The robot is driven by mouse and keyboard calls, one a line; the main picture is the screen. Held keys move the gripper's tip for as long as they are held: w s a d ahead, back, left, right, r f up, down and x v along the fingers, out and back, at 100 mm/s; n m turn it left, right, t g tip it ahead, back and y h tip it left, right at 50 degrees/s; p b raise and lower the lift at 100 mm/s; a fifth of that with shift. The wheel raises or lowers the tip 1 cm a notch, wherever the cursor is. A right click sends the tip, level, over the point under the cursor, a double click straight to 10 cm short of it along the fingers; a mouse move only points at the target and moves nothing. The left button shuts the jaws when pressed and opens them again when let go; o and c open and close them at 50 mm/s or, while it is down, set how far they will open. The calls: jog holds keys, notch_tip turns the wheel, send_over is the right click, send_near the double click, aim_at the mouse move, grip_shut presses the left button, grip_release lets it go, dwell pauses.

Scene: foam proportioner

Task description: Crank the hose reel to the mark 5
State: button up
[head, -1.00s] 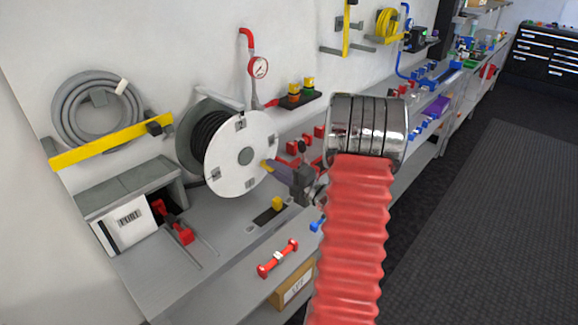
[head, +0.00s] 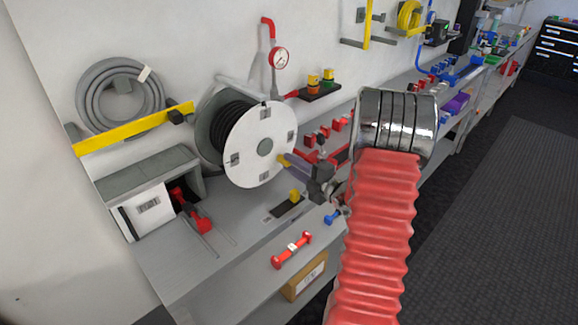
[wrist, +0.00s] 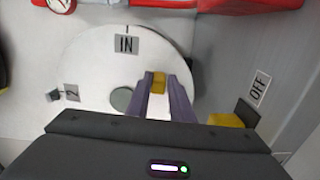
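The hose reel has a white disc face (head: 246,165) with a grey hub and a black hose (head: 234,124) wound behind it. It stands on the grey bench by the wall. Small labels sit round the disc, too small to read in the head view. In the wrist view the disc (wrist: 92,62) shows an "IN" label (wrist: 126,44) at the top and a "2" label (wrist: 71,92) at the left. No 5 is readable. The yellow crank knob (wrist: 159,82) is right of the hub, between the purple fingertips of my gripper (head: 285,160), which look closed on it.
A yellow block (wrist: 226,120) and an "OFF" label (wrist: 259,88) lie right of my gripper in the wrist view. A red pipe with a gauge (head: 279,58) rises behind the reel. A red-handled bar (head: 291,250) is at the bench front. A white-fronted box (head: 147,207) stands left.

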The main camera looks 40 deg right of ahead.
jog(key=o, duration=0.4)
jog(key=s+d, duration=0.1)
jog(key=s, duration=1.2)
jog(key=shift+s+d, duration=0.25)
jog(key=shift+s, duration=0.15)
